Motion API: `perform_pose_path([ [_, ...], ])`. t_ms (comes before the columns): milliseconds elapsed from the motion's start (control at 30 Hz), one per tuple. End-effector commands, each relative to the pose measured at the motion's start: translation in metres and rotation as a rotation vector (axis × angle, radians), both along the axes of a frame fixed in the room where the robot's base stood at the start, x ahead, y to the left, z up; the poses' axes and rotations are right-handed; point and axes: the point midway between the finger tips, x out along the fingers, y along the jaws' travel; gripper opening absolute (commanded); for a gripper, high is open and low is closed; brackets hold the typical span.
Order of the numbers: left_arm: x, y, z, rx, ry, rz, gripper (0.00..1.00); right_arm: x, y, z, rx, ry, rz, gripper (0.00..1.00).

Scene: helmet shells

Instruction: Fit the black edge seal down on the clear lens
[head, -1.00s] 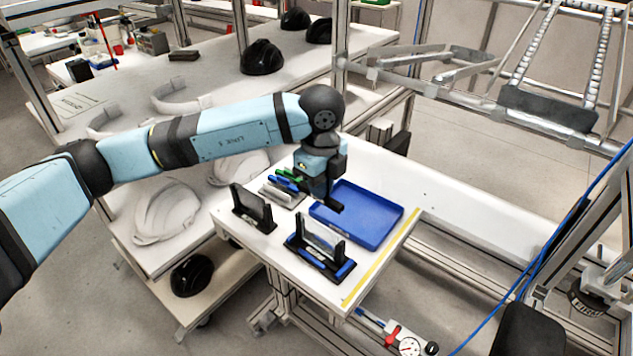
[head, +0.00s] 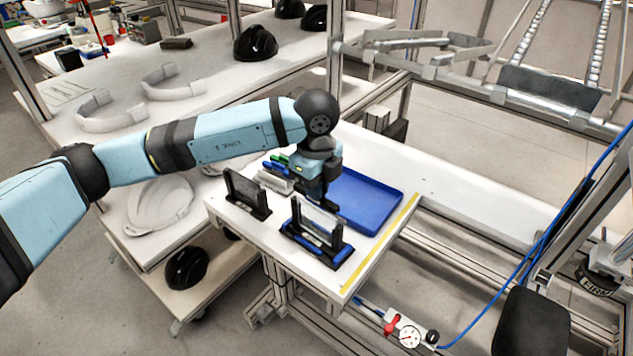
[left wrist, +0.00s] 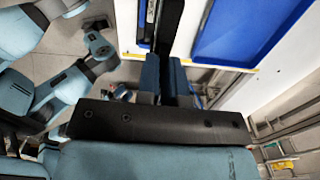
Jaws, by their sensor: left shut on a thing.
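The clear lens (head: 318,217) stands upright between black posts on a black and blue fixture (head: 318,247) near the table's front. My left gripper (head: 322,200) is just behind the lens and above the table, pointing down. It is shut on a thin black strip, which I take as the black edge seal (left wrist: 187,28). In the left wrist view the seal reaches away from the blue fingers of my left gripper (left wrist: 165,75). In the head view only a short dark end of it shows, and whether it touches the lens cannot be told. My right gripper is in neither view.
A second black stand (head: 247,192) with a dark panel is left of the fixture. A blue tray (head: 376,232) lies behind and to the right. Green, blue and white pieces (head: 277,172) lie behind the stand. A yellow strip (head: 380,245) marks the right edge.

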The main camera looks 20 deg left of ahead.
Motion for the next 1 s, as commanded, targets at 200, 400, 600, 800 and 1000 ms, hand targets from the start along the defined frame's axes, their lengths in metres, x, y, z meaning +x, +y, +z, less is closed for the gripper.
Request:
perform_pose_path([
  [200,0.0001,0.0000,-0.0054,0.000,0.000,0.000,0.00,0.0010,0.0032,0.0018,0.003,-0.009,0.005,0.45],
  [400,0.0000,0.0000,-0.0050,0.000,0.000,0.000,0.00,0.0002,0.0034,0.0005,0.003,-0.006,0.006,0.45],
  [600,0.0000,0.0000,-0.0050,0.000,0.000,0.000,0.00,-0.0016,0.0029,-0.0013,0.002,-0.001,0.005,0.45],
  [800,-0.0001,0.0000,-0.0050,0.000,0.000,0.000,0.00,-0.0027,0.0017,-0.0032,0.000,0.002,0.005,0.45],
  [1000,0.0000,0.0000,-0.0049,0.000,0.000,0.000,0.00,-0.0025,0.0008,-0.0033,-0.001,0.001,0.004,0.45],
])
